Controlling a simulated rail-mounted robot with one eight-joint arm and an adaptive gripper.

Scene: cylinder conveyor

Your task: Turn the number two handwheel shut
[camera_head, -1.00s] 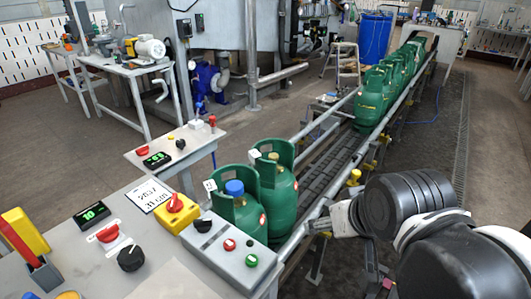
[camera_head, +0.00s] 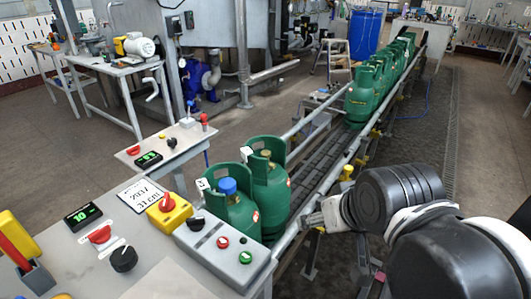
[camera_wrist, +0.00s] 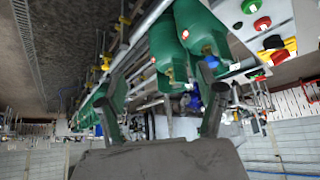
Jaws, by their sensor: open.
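Two green gas cylinders stand at the near end of the conveyor. The front one (camera_head: 232,213) has a blue handwheel (camera_head: 227,186) on top. The one behind it (camera_head: 271,190) has a brownish top fitting (camera_head: 266,156). Each carries a small white tag whose figure I cannot read surely, so I cannot tell which handwheel is number two. My gripper (camera_head: 318,214) is right of the cylinders, beside the conveyor rail, apart from both. In the wrist view my gripper (camera_wrist: 162,105) is open, with nothing clear held between its fingers. The cylinders show upside down there (camera_wrist: 170,50).
The conveyor rail (camera_head: 320,195) lies between my gripper and the cylinders. More green cylinders (camera_head: 362,96) stand farther up the belt.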

